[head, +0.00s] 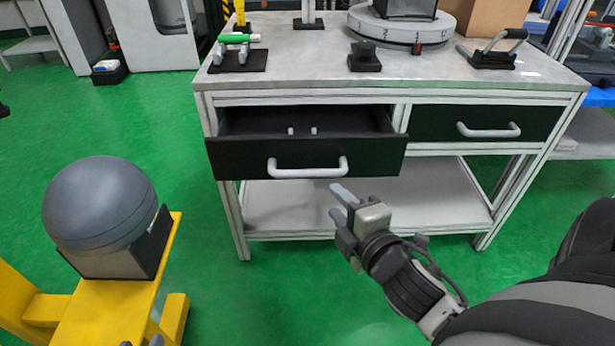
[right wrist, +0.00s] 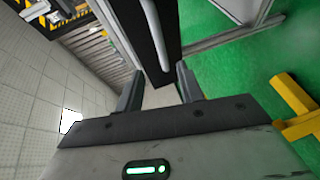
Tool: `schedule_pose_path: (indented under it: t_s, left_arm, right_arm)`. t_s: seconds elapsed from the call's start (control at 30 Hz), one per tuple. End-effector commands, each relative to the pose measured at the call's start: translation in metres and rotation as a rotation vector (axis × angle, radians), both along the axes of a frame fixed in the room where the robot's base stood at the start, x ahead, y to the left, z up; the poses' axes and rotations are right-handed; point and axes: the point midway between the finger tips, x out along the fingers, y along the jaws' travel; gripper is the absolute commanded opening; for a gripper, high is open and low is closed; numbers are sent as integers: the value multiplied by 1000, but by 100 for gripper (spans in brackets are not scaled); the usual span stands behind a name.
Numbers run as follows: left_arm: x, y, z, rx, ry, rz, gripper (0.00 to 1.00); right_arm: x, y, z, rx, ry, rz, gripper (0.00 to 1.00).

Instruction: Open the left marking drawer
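The left drawer (head: 230,158) of the workbench stands pulled out in the head view, with its dark front ahead of the bench frame. Two small pale objects (head: 302,131) show inside it. Its light grey bar handle (head: 307,168) is also in the right wrist view (right wrist: 154,32), beyond the fingers. My right gripper (head: 340,193) is just below and right of the handle, apart from it. In the right wrist view its two fingers (right wrist: 158,88) are spread with nothing between them.
The right drawer (head: 440,125) is closed. The bench top (head: 310,70) carries a round turntable (head: 400,26), a black clamp (head: 490,52) and small fixtures. A grey ball (head: 98,198) sits on a yellow stand (head: 105,305) at the left. Green floor between stand and bench is clear.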

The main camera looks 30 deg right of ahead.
Motion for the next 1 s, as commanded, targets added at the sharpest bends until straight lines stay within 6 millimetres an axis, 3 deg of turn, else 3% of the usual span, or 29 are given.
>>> schedule_pose_path:
  t_s: [0.2, 0.5, 0.7, 1.0]
  left_arm:
    - [-1, -2, 3, -17, -36, -4, 36]
    - [-1, -5, 9, -60, -77, -4, 36]
    - [-1, -7, 9, -85, -70, -6, 36]
    - [1, -7, 14, -91, -83, -6, 36]
  right_arm:
    - [50, -7, -9, -1, -5, 3, 38]
    - [104, -15, -21, 1, -1, 2, 38]
    - [120, -17, -23, 1, 1, 2, 38]
    - [122, -18, -24, 2, 2, 2, 38]
